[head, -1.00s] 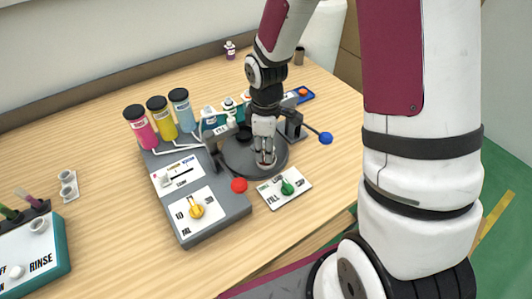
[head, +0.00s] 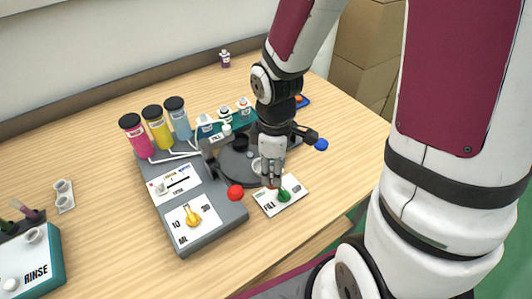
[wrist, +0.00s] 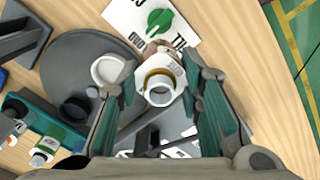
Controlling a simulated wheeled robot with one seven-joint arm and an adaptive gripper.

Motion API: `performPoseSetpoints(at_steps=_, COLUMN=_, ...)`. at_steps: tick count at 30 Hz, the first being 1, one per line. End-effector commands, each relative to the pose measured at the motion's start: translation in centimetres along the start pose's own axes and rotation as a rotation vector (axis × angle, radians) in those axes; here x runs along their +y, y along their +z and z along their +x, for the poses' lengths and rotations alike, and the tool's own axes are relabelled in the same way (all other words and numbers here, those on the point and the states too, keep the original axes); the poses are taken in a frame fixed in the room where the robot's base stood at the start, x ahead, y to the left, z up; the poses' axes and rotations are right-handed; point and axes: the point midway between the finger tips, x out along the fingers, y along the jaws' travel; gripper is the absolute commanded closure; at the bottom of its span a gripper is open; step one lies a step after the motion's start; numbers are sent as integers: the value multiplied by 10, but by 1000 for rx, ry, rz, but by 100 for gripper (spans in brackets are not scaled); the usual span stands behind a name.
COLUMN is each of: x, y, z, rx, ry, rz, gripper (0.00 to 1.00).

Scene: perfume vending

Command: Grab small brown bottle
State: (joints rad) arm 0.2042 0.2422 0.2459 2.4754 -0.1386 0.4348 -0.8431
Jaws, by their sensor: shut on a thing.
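My gripper (head: 272,184) points down just in front of the round dark turntable (head: 236,167), near the white FILL plate (head: 268,208). In the wrist view its fingers (wrist: 160,62) are on both sides of a small bottle (wrist: 176,68) with a pale label and a brown ring round its open mouth. The gripper is shut on this bottle. In the head view the fingers mostly hide the bottle, and I cannot tell its height above the surface. The green knob (head: 284,196) on the FILL plate is right beside the gripper.
A grey machine (head: 214,228) with a yellow knob and pink, yellow and blue cylinders stands left of the gripper. A red ball-ended lever (head: 235,193) is close by. The RINSE station (head: 38,272) is at far left. A purple bottle (head: 225,59) stands at the back.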

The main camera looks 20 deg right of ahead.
Motion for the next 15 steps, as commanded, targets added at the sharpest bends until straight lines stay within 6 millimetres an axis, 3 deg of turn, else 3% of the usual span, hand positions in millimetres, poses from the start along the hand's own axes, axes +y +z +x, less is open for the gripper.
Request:
performPoseSetpoints(at_steps=4, x=-24, y=13, z=-4, rx=-1, ry=0, rz=-1, gripper=94)
performPoseSetpoints(at_steps=15, x=-50, y=27, z=-8, rx=-2, ry=-3, rz=-2, gripper=94)
